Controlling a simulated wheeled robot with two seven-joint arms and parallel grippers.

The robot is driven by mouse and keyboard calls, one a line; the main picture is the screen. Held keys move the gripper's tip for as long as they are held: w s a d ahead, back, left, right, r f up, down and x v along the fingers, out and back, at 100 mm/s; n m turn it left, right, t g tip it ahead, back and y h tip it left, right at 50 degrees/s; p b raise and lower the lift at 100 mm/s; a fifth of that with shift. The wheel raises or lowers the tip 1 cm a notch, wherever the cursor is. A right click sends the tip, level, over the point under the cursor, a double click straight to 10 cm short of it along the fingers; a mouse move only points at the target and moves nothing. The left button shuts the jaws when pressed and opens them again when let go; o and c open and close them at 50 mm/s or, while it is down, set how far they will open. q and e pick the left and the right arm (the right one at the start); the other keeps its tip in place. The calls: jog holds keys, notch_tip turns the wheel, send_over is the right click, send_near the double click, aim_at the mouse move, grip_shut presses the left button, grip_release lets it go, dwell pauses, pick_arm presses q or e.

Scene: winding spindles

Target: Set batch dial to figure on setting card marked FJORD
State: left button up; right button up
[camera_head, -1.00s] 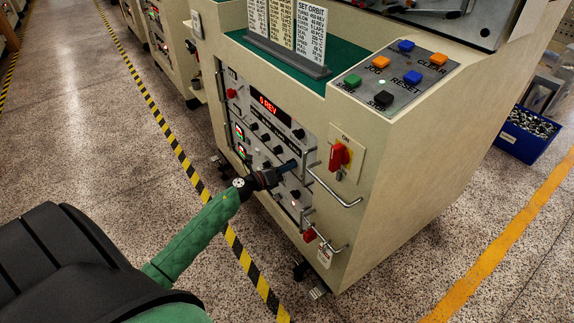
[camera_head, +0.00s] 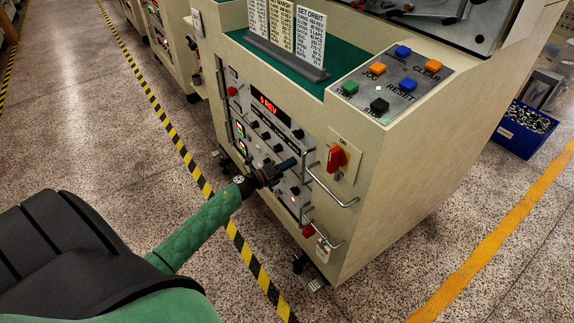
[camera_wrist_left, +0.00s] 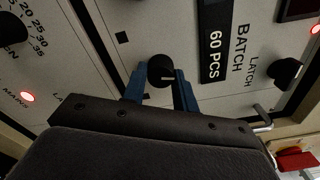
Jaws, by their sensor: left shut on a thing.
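The batch dial, a round black knob (camera_wrist_left: 160,70) with a pale pointer line, sits between the blue fingertips of my left gripper (camera_wrist_left: 161,82) in the left wrist view. The gripper is shut on it. Beside it a black window (camera_wrist_left: 215,42) reads 60 PCS, next to the word BATCH. In the head view my left gripper (camera_head: 283,167) reaches the lower front panel and hides the dial. The right one is headed SET ORBIT; I cannot read FJORD on any.
Beside the dial is a black LATCH knob (camera_wrist_left: 286,70). A red display (camera_head: 269,105) reads 0 REV. A red switch (camera_head: 336,158) and a metal handle (camera_head: 333,190) are right of the gripper. Coloured buttons (camera_head: 404,52) sit on top. A blue bin (camera_head: 524,130) stands at right.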

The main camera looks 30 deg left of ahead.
pick_arm(q)
jog(key=shift+a, duration=0.1)
jog(key=o, duration=1)
jog(key=shift+c, duration=0.2)
jog(key=shift+s, duration=0.1)
jog(key=v, duration=0.7)
jog(key=shift+s+b, duration=0.3)
jog(key=shift+b, duration=0.1)
jog(key=shift+a, duration=0.15)
